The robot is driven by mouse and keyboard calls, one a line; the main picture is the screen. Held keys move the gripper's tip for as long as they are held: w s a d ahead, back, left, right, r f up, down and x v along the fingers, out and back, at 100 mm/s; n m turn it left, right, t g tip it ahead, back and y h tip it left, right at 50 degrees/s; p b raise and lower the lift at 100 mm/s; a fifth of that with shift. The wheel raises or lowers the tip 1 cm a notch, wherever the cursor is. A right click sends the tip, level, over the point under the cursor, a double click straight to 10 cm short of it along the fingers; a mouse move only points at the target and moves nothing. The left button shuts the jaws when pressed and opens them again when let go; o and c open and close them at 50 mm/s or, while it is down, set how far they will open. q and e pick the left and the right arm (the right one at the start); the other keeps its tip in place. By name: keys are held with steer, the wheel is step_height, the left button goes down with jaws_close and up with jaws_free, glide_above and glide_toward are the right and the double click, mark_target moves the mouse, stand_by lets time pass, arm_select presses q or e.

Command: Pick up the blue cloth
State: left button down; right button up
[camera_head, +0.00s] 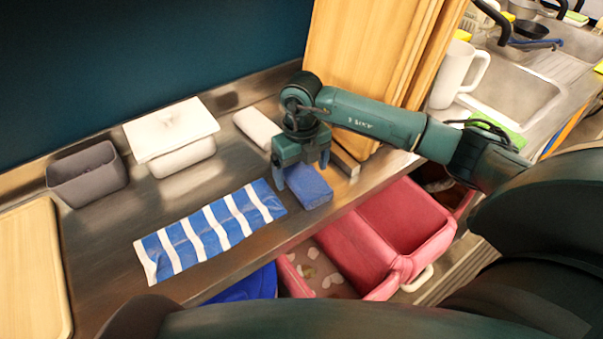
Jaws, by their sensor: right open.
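A solid blue folded cloth (310,188), block-like in shape, lies on the steel counter near its front edge. My right gripper (301,168) is open, pointing down at the far side of the blue cloth. Its fingers overlap the cloth's far edge in the picture; I cannot tell whether they touch it. A blue and white striped cloth (211,232) lies flat on the counter to the left. My left gripper is not in view.
A white rolled item (257,129) lies behind the gripper. A white lidded box (181,153) and a grey bin (88,175) stand along the wall. Wooden boards (365,55) lean behind my arm. A red bin (372,239) sits below the counter edge. A sink (513,94) is at upper right.

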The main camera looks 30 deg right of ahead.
steer(key=shift+f, duration=0.6)
steer(key=c, duration=1.1)
